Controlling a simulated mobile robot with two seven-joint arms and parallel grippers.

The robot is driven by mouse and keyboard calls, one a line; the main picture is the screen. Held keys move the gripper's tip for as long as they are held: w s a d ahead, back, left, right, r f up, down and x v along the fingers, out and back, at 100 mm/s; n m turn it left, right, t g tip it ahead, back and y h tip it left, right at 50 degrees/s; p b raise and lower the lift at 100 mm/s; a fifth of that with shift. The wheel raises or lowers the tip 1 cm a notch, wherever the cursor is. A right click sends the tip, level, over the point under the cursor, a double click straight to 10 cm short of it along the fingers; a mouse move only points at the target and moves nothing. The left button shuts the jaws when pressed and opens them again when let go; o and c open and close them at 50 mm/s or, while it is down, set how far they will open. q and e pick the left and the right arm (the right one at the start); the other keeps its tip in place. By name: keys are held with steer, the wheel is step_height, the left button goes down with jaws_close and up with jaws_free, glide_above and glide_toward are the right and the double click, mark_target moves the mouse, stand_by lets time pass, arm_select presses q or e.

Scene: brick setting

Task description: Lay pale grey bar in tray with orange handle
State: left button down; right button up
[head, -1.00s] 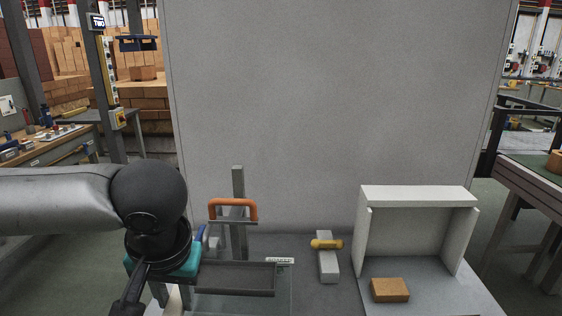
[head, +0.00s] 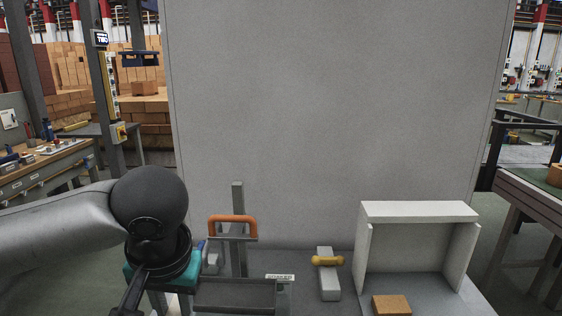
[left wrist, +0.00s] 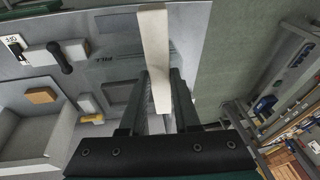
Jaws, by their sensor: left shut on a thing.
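A long pale grey bar (left wrist: 154,50) is between the fingers of my left gripper (left wrist: 160,78) in the left wrist view. The gripper is shut on it, and the bar sticks out well beyond the fingertips. In the head view my left wrist hides most of the gripper and the bar. The shallow dark grey tray (head: 235,294) lies low in the head view, just right of my left wrist. An orange handle (head: 232,219) stands at its back, by a grey post (head: 238,202). The tray's front edge is cut off by the frame. My right gripper is not in view.
Right of the tray stand a pale block with a yellow bar across it (head: 327,261), an orange-brown brick (head: 391,305) and an open white box frame (head: 420,212). A tall grey panel (head: 330,110) closes off the back.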

arm_select(q)
steer(key=s+f, duration=0.1)
steer(key=f, duration=0.1)
steer(key=s+f, duration=0.1)
steer(key=s, duration=0.1)
steer(key=shift+f, duration=0.35)
steer(key=shift+w+r, duration=0.75)
steer(key=shift+r, duration=0.2)
steer(key=shift+w+r, duration=0.7)
steer(key=shift+r, duration=0.25)
